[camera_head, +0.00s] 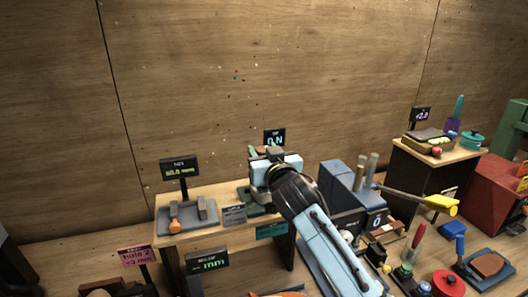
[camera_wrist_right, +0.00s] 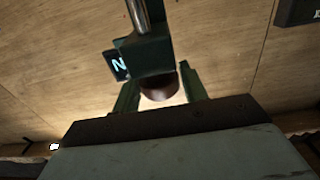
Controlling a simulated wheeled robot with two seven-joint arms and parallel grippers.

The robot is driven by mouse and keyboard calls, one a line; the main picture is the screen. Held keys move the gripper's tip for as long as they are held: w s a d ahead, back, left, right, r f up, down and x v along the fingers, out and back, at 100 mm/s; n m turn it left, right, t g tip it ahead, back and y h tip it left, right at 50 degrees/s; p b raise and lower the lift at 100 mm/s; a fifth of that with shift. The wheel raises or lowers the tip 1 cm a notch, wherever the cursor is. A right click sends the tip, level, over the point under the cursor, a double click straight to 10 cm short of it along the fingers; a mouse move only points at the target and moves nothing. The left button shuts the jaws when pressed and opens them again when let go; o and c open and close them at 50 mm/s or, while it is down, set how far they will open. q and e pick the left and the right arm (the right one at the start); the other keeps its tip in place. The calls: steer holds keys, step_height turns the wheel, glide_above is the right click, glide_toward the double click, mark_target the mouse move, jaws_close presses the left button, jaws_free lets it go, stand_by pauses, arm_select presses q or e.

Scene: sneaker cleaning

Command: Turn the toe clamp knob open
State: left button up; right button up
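A dark green clamp fixture (camera_head: 246,200) stands on the wooden bench, with a small "0 N" display (camera_head: 274,137) behind it. My right gripper (camera_head: 262,172) is at this fixture, and my wrist hides most of it. In the right wrist view, a round brown knob (camera_wrist_right: 159,87) sits below a green block (camera_wrist_right: 150,56) with a metal rod above. The green fingers of my right gripper (camera_wrist_right: 160,84) stand apart on either side of the knob. I cannot tell whether they touch it. My left gripper is not in view.
A grey fixture (camera_head: 202,212) with an orange knob is left on the bench (camera_head: 220,193), below a mm display (camera_head: 180,168). A blue-grey box (camera_head: 338,184) with upright rods stands close to the right of my arm. Tools crowd the lower right.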

steer(key=c, duration=0.6)
steer(key=shift+o, duration=0.2)
steer(key=n+y+p, duration=0.1)
steer(key=n+g+y+p, duration=0.1)
steer(key=p, duration=0.1)
steer(key=shift+d+r+y, duration=0.1)
steer(key=shift+r+y, duration=0.1)
steer(key=shift+y, duration=0.1)
steer(key=n+g+y+p, duration=0.1)
steer(key=y, duration=0.1)
steer(key=shift+f+n+y, duration=0.1)
steer(key=shift+n+y, duration=0.2)
steer(key=shift+w+f+n+g+y, duration=0.1)
steer(key=shift+n+g+y, duration=0.7)
steer(key=shift+g+y, duration=0.15)
steer(key=shift+n+g+y+b, duration=0.9)
steer(key=shift+n+g+y, duration=0.35)
steer(key=shift+g, duration=0.2)
steer(key=shift+n+g+y+b, duration=0.3)
steer(key=shift+n+g+y, duration=0.15)
steer(key=shift+g, duration=0.25)
steer(key=shift+n+g+y, duration=0.25)
steer(key=shift+n+g, duration=0.15)
steer(key=shift+g, duration=0.2)
steer(key=o, duration=1)
steer(key=shift+c, duration=0.2)
